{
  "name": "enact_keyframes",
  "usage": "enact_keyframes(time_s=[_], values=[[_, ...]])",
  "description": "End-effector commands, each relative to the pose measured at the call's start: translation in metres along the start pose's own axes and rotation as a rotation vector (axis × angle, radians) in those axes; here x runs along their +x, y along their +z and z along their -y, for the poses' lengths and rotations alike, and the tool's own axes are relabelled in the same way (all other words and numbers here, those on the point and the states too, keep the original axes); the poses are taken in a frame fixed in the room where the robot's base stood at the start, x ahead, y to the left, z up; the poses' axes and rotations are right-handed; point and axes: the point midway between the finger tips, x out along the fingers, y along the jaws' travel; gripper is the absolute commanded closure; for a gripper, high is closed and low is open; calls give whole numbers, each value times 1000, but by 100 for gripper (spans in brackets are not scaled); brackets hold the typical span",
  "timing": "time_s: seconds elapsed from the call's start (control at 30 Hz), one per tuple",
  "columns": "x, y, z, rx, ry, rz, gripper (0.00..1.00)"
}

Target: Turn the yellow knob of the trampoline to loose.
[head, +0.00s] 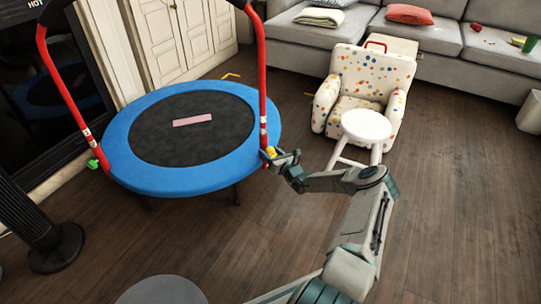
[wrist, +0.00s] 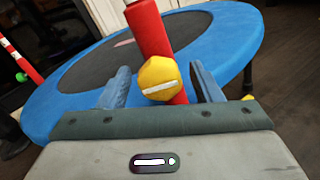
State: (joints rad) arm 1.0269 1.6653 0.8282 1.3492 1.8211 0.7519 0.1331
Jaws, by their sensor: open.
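The trampoline (head: 136,176) has a blue rim, a black mat and a red handle frame. Its yellow knob (wrist: 159,79) sits on the red post (wrist: 151,30) nearest me and shows a white line, nearly level and slightly tilted. In the head view the yellow knob (head: 271,150) is partly hidden by my gripper (head: 280,156). In the wrist view my gripper (wrist: 160,70) is open, with one blue-grey finger on each side of the knob and visible gaps between. A green knob (head: 93,164) sits on the other post.
A white stool (head: 366,125) stands right of my gripper, before a spotted armchair (head: 366,80). A pink strip (head: 192,120) lies on the mat. A black fan (head: 40,225) stands at left; a grey sofa (head: 300,35) is behind. The floor at lower right is clear.

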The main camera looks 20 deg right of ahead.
Motion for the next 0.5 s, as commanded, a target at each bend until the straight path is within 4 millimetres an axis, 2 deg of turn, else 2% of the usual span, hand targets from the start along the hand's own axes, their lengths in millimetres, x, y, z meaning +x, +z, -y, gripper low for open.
enact_keyframes(time_s=[0.2, 0.37, 0.5], values=[[0, 1, 0, 0, 0, 0, 41], [0, 0, 0, 0, 0, 0, 86], [0, 1, 0, -1, 0, 0, 86]])
